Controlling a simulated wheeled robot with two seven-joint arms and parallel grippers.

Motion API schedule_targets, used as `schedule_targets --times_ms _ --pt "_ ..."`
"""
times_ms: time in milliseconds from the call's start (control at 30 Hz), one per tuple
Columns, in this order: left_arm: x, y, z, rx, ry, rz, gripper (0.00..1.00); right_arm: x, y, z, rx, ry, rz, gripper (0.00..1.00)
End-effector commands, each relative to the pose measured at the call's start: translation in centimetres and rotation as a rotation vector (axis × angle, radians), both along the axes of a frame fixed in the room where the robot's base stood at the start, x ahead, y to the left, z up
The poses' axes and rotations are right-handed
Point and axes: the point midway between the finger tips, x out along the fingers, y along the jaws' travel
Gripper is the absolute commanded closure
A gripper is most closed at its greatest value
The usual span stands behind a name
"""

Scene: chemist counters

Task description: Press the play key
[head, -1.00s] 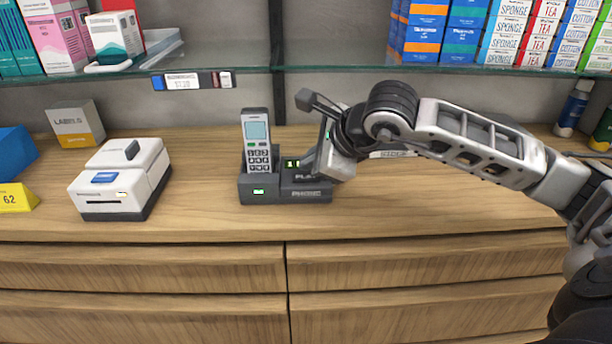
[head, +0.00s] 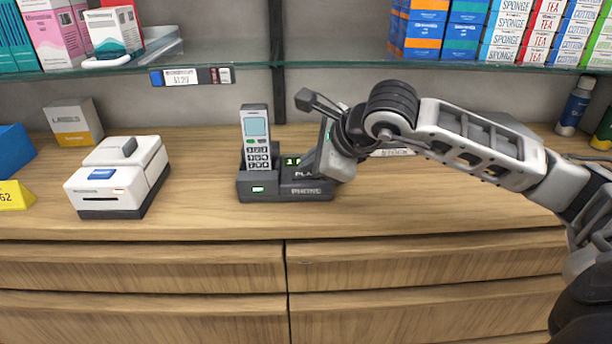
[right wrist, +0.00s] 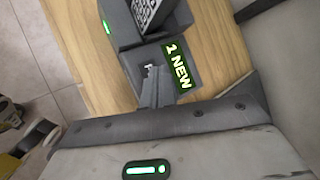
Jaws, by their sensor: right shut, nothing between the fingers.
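The dark phone base (head: 262,195) stands on the wooden counter, with a grey cordless handset (head: 256,140) upright in its cradle. The base's display (head: 292,161) is lit green, and in the right wrist view it reads "1 NEW" (right wrist: 177,66). A partly covered "PLA" label (head: 304,174) shows below the display. The play key itself is hidden behind my right gripper. My right gripper (head: 318,168) is shut and empty, pointing down at the base's right part. In the right wrist view its fingertips (right wrist: 151,72) are beside the display; contact cannot be told. My left gripper is out of view.
A white label printer (head: 118,178) stands left of the phone, with a labels box (head: 73,123) behind it. A glass shelf (head: 330,66) with boxed goods runs above. Bottles (head: 575,105) stand at the far right. The counter in front of the base is clear.

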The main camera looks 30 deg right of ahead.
Motion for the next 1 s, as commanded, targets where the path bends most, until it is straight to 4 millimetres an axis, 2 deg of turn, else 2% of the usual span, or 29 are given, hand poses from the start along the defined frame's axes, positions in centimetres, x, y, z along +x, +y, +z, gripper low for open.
schedule_targets --times_ms 1000 --pt "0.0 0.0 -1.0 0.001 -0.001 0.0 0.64 0.0 0.0 -0.7 0.0 0.0 0.0 1.0"
